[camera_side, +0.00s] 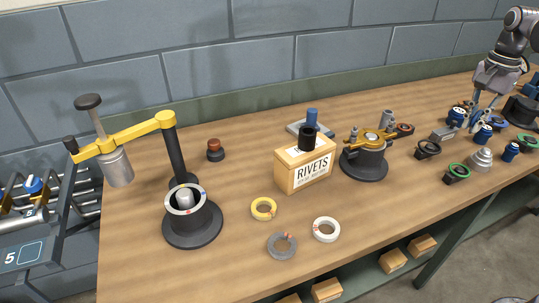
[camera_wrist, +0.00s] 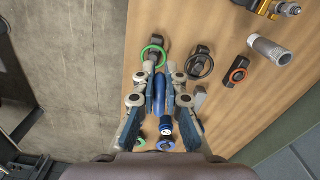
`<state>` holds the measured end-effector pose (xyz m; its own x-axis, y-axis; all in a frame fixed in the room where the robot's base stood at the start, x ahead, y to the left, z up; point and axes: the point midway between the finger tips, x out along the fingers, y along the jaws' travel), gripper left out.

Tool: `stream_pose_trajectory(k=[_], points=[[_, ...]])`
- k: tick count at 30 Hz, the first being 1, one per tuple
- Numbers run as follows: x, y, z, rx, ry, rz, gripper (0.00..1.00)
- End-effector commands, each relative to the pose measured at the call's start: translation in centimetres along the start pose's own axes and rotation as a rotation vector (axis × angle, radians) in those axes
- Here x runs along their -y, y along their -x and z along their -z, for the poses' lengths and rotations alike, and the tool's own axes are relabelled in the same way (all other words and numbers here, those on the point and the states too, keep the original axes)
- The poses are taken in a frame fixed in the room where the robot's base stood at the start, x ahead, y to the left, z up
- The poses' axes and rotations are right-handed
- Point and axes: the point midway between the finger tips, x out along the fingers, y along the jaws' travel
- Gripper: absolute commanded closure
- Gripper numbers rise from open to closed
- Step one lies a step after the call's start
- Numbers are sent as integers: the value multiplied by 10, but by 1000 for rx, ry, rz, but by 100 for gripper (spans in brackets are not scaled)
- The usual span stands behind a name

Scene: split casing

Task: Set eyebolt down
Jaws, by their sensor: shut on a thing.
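My gripper (camera_side: 474,122) is at the far right end of the bench in the side view, pointing down among small parts. In the wrist view my gripper (camera_wrist: 161,92) is shut on a slim blue piece (camera_wrist: 159,88), which I take for the eyebolt. Its fingers hide much of the piece, and its eye is not clear. I cannot tell whether its lower end touches the bench.
Around the gripper stand a green-ringed part (camera_wrist: 153,54), a black-ringed part (camera_wrist: 199,66), a grey silver stepped part (camera_side: 481,158) and blue parts. A fixture (camera_side: 364,160), a RIVETS box (camera_side: 304,170) and a yellow-armed press (camera_side: 125,138) stand left.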

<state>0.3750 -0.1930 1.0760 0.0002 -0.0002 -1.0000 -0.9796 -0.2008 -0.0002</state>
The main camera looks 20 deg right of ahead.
Motion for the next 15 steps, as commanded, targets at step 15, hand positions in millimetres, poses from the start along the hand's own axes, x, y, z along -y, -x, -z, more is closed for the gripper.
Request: stream_pose_trajectory(k=[15], points=[[146,11,-143,-1,961,3,100]])
